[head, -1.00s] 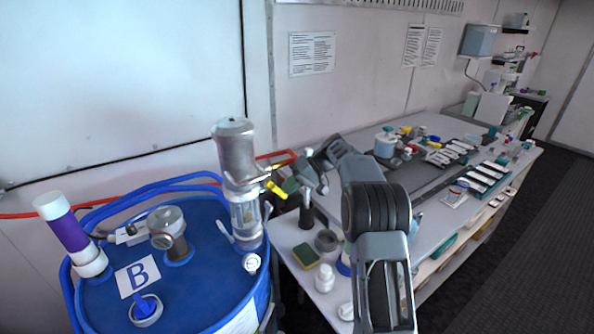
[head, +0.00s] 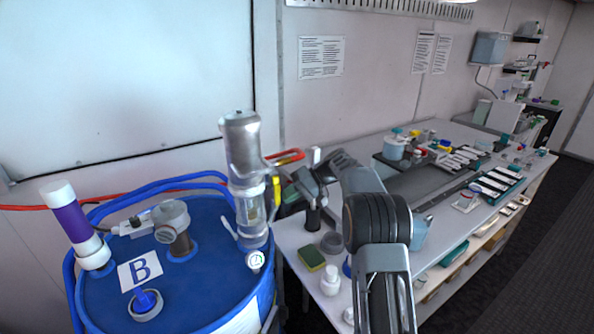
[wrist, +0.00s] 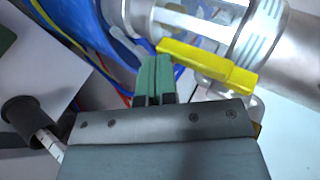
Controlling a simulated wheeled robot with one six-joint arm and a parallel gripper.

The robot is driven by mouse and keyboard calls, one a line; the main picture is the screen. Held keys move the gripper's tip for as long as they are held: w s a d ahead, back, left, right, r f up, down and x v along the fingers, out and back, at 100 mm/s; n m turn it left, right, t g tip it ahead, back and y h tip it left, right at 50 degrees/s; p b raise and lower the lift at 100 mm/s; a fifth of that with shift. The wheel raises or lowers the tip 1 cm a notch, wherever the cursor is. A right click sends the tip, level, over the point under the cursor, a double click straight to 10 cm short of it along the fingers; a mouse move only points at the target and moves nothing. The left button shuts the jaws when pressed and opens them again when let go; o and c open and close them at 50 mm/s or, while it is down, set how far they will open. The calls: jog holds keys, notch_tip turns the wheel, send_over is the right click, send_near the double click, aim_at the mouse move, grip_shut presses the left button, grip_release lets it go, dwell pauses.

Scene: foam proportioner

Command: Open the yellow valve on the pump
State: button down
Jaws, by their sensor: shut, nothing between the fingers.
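The pump is a silver cylinder (head: 241,145) with a clear lower section, standing on the blue drum. Its yellow valve handle (head: 277,190) sits on the pump's right side and looks nearly upright in the head view. In the wrist view, the yellow handle (wrist: 207,66) lies slantwise across the pump's clear section. My gripper (head: 288,194) is beside the handle, on its right in the head view. In the wrist view, the green fingers of my gripper (wrist: 154,72) are shut together and empty, close to the handle's left end. I cannot tell whether they touch it.
The blue drum (head: 205,290) carries a purple-and-white tube (head: 74,224), a grey fitting (head: 173,228) and a gauge (head: 256,260). A white bench to the right holds a sponge (head: 311,258), a white bottle (head: 329,280) and trays. Blue hoses run behind the drum.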

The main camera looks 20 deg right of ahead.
jog(key=shift+r, duration=0.1)
dwell(0.7)
jog(key=d+r+p, duration=0.2)
jog(key=d, duration=1.2)
jog(key=s+a+r+m+h, duration=0.2)
jog(key=s+a+r+h, duration=0.4)
jog(key=s+a, duration=0.5)
jog(key=s+a+f+t+h, duration=0.1)
jog(key=s+f+h, duration=0.1)
jog(key=s, duration=0.7)
jog(key=s+a+f+t+h, duration=0.1)
jog(key=s+f, duration=0.4)
jog(key=s, duration=0.5)
jog(key=t+h, duration=0.1)
jog(key=h, duration=0.1)
jog(key=shift+s+t+h, duration=0.2)
jog(key=shift+t+h, duration=0.1)
